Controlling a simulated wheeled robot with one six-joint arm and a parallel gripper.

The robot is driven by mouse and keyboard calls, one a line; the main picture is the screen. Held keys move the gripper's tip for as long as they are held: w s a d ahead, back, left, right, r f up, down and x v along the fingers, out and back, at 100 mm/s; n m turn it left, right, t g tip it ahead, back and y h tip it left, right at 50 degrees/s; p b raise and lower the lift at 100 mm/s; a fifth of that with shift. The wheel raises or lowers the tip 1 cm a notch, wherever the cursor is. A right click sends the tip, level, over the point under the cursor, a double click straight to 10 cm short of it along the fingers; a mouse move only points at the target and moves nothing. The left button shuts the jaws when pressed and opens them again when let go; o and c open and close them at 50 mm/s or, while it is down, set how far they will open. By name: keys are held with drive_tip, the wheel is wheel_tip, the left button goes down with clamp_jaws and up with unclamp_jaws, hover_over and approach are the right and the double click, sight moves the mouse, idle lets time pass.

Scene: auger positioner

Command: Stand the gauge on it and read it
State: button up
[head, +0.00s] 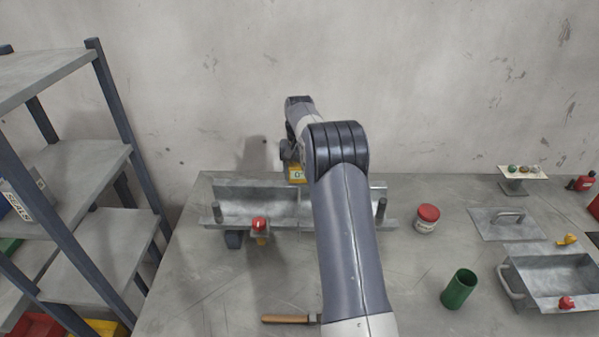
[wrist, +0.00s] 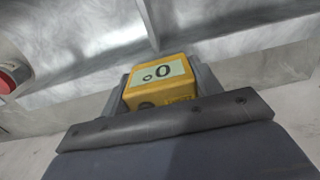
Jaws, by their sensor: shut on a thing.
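The gauge, a small yellow box with a pale display reading 0°, shows in the head view (head: 296,175) and large in the wrist view (wrist: 158,82). My gripper (wrist: 164,84) is shut on it, with one grey jaw on each side. In the head view the gauge appears over the back edge of the long grey metal trough (head: 235,212). I cannot tell whether it touches the trough. The trough also shows in the wrist view (wrist: 215,22). My arm hides part of the trough's right half.
A red knob (head: 259,224) is at the trough's front. A red-lidded jar (head: 427,218), green cup (head: 459,289), metal bin (head: 555,283) and flat plate with handle (head: 508,222) stand to the right. A wooden-handled tool (head: 287,319) lies in front. Shelves (head: 75,165) stand left.

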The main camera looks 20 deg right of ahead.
drive_tip(key=shift+f, duration=0.55)
drive_tip(key=o, duration=1.2)
wheel_tip(320, 180, up, 11)
drive_tip(key=shift+f+b, duration=0.1)
drive_tip(key=shift+b, duration=0.7)
wheel_tip(320, 180, down, 11)
drive_tip(key=shift+r+p, duration=0.1)
drive_tip(key=shift+p, duration=0.55)
drive_tip(key=shift+r, duration=0.45)
drive_tip(key=shift+f, duration=0.1)
